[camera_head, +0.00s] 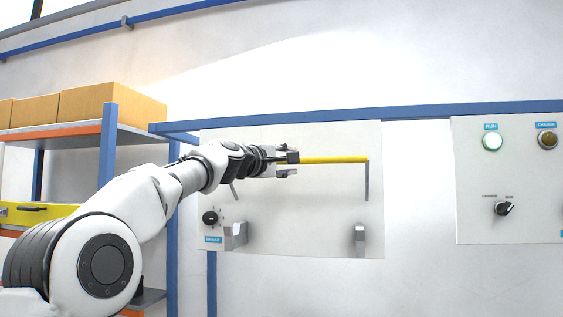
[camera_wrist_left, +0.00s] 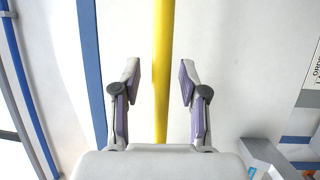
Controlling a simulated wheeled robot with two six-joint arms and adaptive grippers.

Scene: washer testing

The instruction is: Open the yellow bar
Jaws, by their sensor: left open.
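The yellow bar (camera_head: 335,159) runs level across the upper part of a white wall panel (camera_head: 300,225). A thin grey arm (camera_head: 367,181) hangs at its right end. My left gripper (camera_head: 289,164) is at the bar's left part, partly hiding it. In the left wrist view the bar (camera_wrist_left: 162,75) runs between the two fingers of the open gripper (camera_wrist_left: 158,80), with a gap to each finger. I cannot tell how deep the bar sits between them. My right gripper is in neither view.
Two grey brackets, left (camera_head: 235,236) and right (camera_head: 360,239), stand low on the panel, with a black knob (camera_head: 210,217) beside the left one. A second panel (camera_head: 520,200) with lamps and a switch is at right. A shelf (camera_head: 75,128) with cardboard boxes (camera_head: 110,103) is at left.

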